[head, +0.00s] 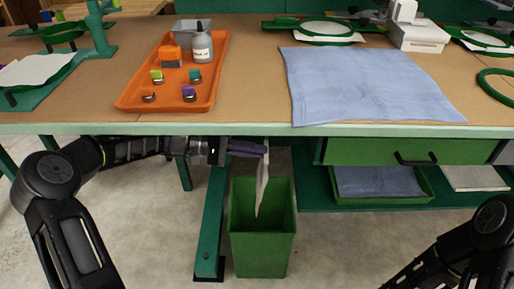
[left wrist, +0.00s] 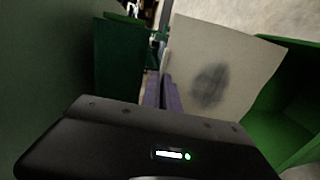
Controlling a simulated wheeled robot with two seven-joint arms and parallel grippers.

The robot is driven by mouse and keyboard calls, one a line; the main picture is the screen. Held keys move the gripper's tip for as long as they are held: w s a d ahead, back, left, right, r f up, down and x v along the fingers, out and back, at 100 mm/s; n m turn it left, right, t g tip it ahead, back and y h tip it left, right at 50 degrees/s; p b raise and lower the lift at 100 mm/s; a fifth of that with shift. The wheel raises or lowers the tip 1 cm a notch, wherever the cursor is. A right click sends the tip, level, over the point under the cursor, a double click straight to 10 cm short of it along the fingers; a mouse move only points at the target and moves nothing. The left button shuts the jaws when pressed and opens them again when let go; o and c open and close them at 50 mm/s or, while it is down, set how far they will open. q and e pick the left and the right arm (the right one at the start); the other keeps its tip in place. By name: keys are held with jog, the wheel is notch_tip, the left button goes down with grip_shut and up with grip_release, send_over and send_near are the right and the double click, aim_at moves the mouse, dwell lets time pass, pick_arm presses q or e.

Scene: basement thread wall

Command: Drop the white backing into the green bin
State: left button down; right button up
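The white backing (head: 262,185) is a thin pale sheet. It hangs edge-on from the purple fingertips of my left gripper (head: 262,149), which is shut on its upper part. Its lower end hangs above and partly within the mouth of the green bin (head: 262,252), as seen from the head. In the left wrist view the backing (left wrist: 205,65) shows broadside with a dark smudge, and the green bin (left wrist: 284,128) is beside it on the right. The purple fingers (left wrist: 163,92) are partly hidden by the gripper body. My right gripper is out of view.
The workbench (head: 250,90) overhangs my left gripper closely. On it are an orange tray (head: 135,98) with bottle and small items, and a blue cloth (head: 365,85). A green table leg (head: 212,225) stands left of the bin; a green drawer (head: 400,151) is right.

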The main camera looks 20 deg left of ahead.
aim_at(260, 181)
pick_arm(q)
jog(key=shift+f, duration=0.1)
notch_tip(260, 181, down, 11)
jog(key=b, duration=0.7)
jog(key=shift+r, duration=0.2)
jog(key=shift+f+b, duration=0.3)
jog(key=shift+f, duration=0.35)
jog(key=c, duration=1.5)
grip_release()
jog(key=shift+c, duration=0.2)
